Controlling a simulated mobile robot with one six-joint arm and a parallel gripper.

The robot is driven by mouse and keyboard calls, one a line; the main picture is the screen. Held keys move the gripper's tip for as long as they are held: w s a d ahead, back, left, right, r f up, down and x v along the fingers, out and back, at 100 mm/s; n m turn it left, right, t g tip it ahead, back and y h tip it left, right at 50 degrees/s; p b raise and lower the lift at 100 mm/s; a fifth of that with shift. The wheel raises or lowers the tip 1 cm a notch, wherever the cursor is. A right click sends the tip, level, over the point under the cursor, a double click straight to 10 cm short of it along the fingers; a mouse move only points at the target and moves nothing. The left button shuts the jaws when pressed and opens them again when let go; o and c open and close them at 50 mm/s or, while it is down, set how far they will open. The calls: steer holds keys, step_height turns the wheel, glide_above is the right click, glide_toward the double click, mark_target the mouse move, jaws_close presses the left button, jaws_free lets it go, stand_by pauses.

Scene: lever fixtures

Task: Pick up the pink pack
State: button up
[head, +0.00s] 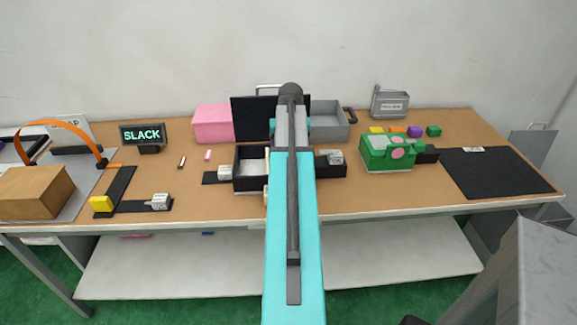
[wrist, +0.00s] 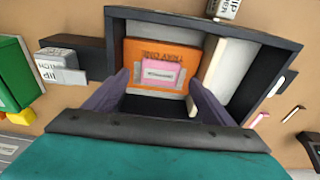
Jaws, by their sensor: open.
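The pink pack (wrist: 162,72) with a pale label is in the wrist view, inside a dark-walled tray (wrist: 258,88). It lies against or on a larger orange pack (wrist: 137,52) with dark lettering; I cannot tell which. My gripper (wrist: 158,80) is open, one finger on each side of the pink pack in the picture. I see no contact, and the depth gap is unclear. In the head view my arm covers the middle of the dark tray (head: 240,182) and hides the pack and my fingertips.
A cream slab (wrist: 213,66) stands in the tray right of the packs. White blocks (head: 161,201) sit on dark strips around the table. A green box (head: 385,153) stands right of the tray, and a large pink box (head: 212,123) behind it.

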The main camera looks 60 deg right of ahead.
steer(key=shift+d+f, duration=0.2)
steer(key=shift+f, duration=1.25)
steer(key=c, duration=1.2)
steer(key=shift+o, duration=0.2)
steer(key=shift+r, duration=0.1)
step_height(320, 180, up, 10)
steer(key=b, duration=0.1)
